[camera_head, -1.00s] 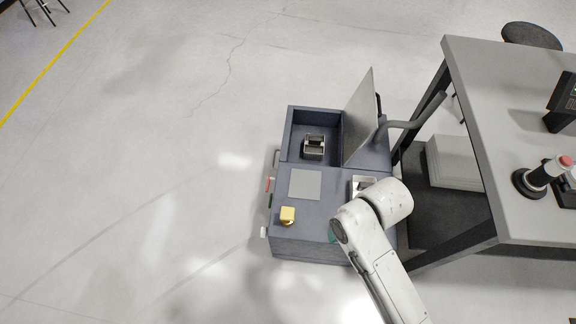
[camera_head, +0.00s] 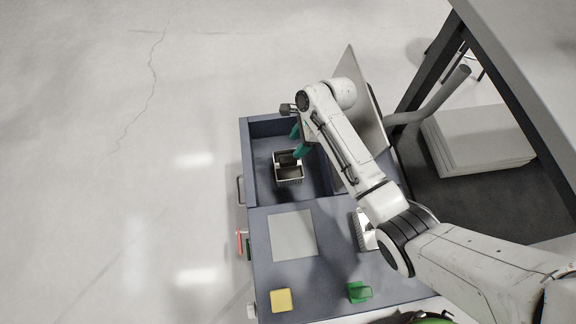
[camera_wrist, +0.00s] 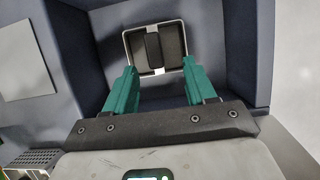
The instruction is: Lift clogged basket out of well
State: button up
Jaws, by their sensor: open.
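The basket (camera_head: 289,178) is a small light-rimmed box with dark contents, sitting inside the open well (camera_head: 262,130) of the blue-grey cabinet. In the wrist view the basket (camera_wrist: 154,48) lies just beyond my fingertips, with a dark bar across its middle. My gripper (camera_head: 298,141) has teal fingers and is over the well, close to the basket. In the wrist view my gripper (camera_wrist: 157,78) is open, its fingers apart near the basket's near edge, with nothing between them. I cannot tell whether a finger touches the basket.
A raised lid (camera_head: 358,95) stands on the well's right side. A grey plate (camera_head: 292,235), a yellow block (camera_head: 281,300), a green piece (camera_head: 359,292) and a second basket (camera_head: 364,232) are on the cabinet top. A workbench (camera_head: 530,60) stands at right. The floor at left is clear.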

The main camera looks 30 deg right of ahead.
aim_at(288, 159)
jog(key=b+x, duration=0.1)
jog(key=x, duration=0.2)
jog(key=shift+a+f, duration=0.1)
jog(key=shift+f, duration=0.05)
jog(key=shift+s+b+x, duration=0.15)
jog(key=shift+b+x, duration=0.35)
jog(key=shift+x, duration=0.4)
jog(key=shift+s+b+x, duration=0.2)
jog(key=shift+b+x, duration=0.35)
jog(key=shift+x, duration=0.35)
jog(key=shift+s+b+x, duration=0.15)
jog(key=shift+b+x, duration=0.35)
jog(key=shift+x, duration=0.45)
grip_shut()
